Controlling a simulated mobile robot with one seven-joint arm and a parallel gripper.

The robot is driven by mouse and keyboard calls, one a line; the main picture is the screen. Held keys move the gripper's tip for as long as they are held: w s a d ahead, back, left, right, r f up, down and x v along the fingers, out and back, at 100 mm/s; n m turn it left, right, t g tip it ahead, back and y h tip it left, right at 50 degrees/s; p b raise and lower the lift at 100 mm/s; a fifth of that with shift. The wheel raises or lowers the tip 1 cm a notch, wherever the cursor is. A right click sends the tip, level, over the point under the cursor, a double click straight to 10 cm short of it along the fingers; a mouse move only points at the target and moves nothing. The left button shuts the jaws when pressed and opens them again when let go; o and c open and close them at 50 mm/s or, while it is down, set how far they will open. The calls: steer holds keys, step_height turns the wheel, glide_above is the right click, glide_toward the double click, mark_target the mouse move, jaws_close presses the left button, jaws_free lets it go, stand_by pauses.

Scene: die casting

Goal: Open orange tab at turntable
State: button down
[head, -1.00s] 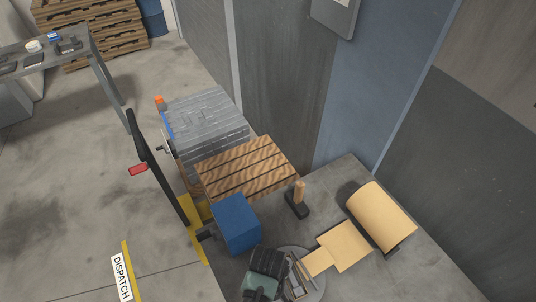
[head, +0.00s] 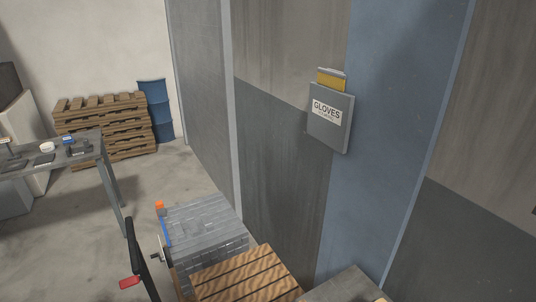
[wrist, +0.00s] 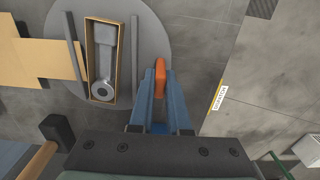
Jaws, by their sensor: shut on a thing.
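In the wrist view the turntable (wrist: 152,32) is a round grey disc at the top. On it an open cardboard box (wrist: 90,35) holds a grey metal part with a ring end (wrist: 103,90). The orange tab (wrist: 160,66) stands at the disc's right edge. My gripper (wrist: 160,84) has its blue fingers shut on the tab, which shows between and beyond the fingertips. The tab's lower part is hidden by the fingers. The head view shows neither my gripper nor the turntable.
Brown paper (wrist: 40,62) lies left of the turntable. A black-headed mallet (wrist: 55,128) stands at lower left. The head view shows a grey stack (head: 205,230), a wooden pallet (head: 245,278), a gloves box (head: 330,120) on the wall and a table (head: 85,148) at left.

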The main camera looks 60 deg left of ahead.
steer(key=shift+s, duration=0.1)
steer(key=shift+s+f+t+p, duration=0.1)
steer(key=shift+s+t+p, duration=0.35)
steer(key=shift+t, duration=0.85)
steer(key=t+b, duration=0.1)
steer(key=s+t, duration=0.1)
steer(key=shift+s+a+f+t+b, duration=0.1)
steer(key=shift+s+f+t+b, duration=0.1)
steer(key=shift+f+t+b, duration=0.15)
steer(key=t+b, duration=0.1)
steer(key=b, duration=0.1)
steer(key=s+f+t+b, duration=0.1)
steer(key=t+b, duration=0.1)
steer(key=shift+f+h, duration=0.1)
steer(key=shift+h, duration=0.2)
steer(key=t+b, duration=0.1)
steer(key=b, duration=0.1)
steer(key=t+b, duration=0.1)
steer(key=shift+s+b, duration=0.3)
steer(key=shift+b, duration=0.05)
steer(key=c, duration=0.9)
jaws_free()
